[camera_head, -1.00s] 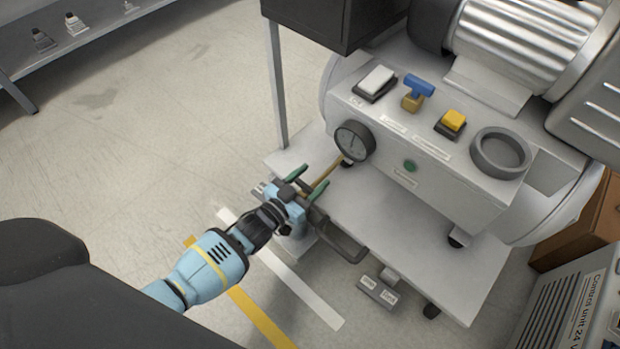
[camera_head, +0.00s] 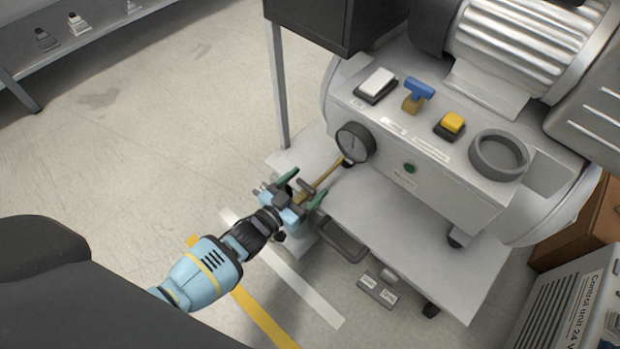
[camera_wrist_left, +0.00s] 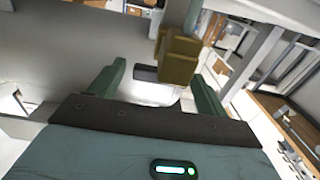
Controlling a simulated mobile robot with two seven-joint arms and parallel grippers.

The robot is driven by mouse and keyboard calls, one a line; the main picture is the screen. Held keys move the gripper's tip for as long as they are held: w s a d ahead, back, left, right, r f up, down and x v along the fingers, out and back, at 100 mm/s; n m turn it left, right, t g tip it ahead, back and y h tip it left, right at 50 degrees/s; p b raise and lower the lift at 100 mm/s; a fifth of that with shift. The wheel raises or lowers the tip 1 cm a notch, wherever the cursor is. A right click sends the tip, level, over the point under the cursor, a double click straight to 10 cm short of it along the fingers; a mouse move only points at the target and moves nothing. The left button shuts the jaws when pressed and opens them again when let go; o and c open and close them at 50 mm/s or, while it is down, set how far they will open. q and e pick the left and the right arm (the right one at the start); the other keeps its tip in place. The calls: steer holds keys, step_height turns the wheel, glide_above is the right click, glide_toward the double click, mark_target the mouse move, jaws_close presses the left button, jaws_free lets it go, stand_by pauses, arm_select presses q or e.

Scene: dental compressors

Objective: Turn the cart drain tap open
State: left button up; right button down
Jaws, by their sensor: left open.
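A thin brass pipe (camera_head: 325,178) runs down and left from below the round gauge on the compressor cart. At its lower end, a small dark grey piece, perhaps the drain tap's handle (camera_head: 305,187), shows between my left gripper's fingers. My left gripper (camera_head: 302,189) is open, with its two green fingers on either side of that end. In the left wrist view a brass block (camera_wrist_left: 178,58) stands between and just beyond the open fingers (camera_wrist_left: 160,85). I cannot tell whether they touch it. My right gripper is not in view.
The cart's panel holds a gauge (camera_head: 355,143), a white switch (camera_head: 377,83), a blue-handled brass valve (camera_head: 418,92), a yellow button (camera_head: 452,123) and a dark ring (camera_head: 498,154). A dark handle (camera_head: 343,240) and a pedal (camera_head: 378,290) lie near the gripper.

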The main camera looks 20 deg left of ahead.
arm_select(q)
steer(key=p+v, duration=0.1)
steer(key=v, duration=0.4)
steer(key=shift+s+a+p, duration=0.1)
steer(key=shift+s+p, duration=0.15)
steer(key=shift+p, duration=0.1)
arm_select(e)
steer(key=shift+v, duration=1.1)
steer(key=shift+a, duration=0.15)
